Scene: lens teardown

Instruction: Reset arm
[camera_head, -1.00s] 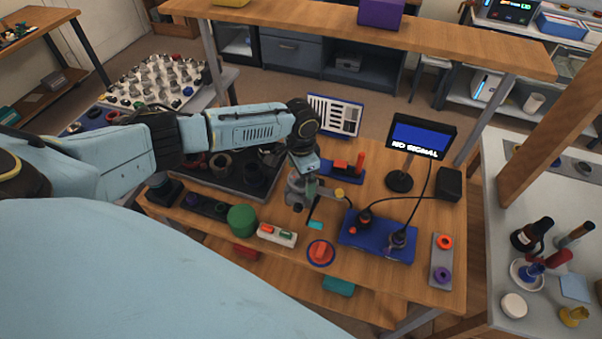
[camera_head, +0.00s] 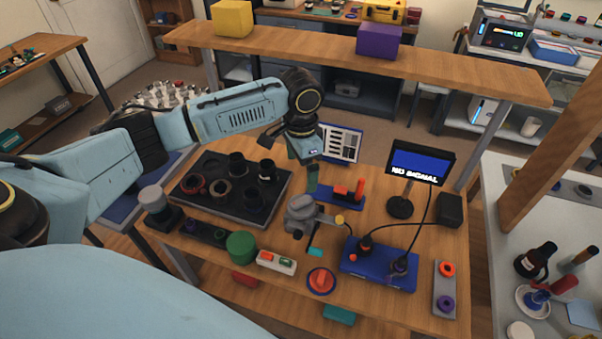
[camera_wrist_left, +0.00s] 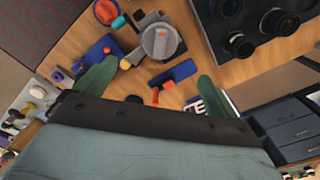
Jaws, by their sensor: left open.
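My left arm comes in from the left in the head view and bends down over the workbench. My left gripper (camera_head: 311,178) hangs above the bench, just behind the grey round device (camera_head: 301,209). In the left wrist view its two green fingers (camera_wrist_left: 152,78) are spread wide apart with nothing between them. The grey round device also shows in the left wrist view (camera_wrist_left: 160,40), beyond the fingers and apart from them. My right gripper is not seen in either view.
A black tray (camera_head: 222,206) with several dark lens rings lies at left. A blue cabled base (camera_head: 378,272), a monitor (camera_head: 415,160) and a red button (camera_head: 321,281) stand on the bench. A wooden shelf (camera_head: 350,58) spans behind the arm.

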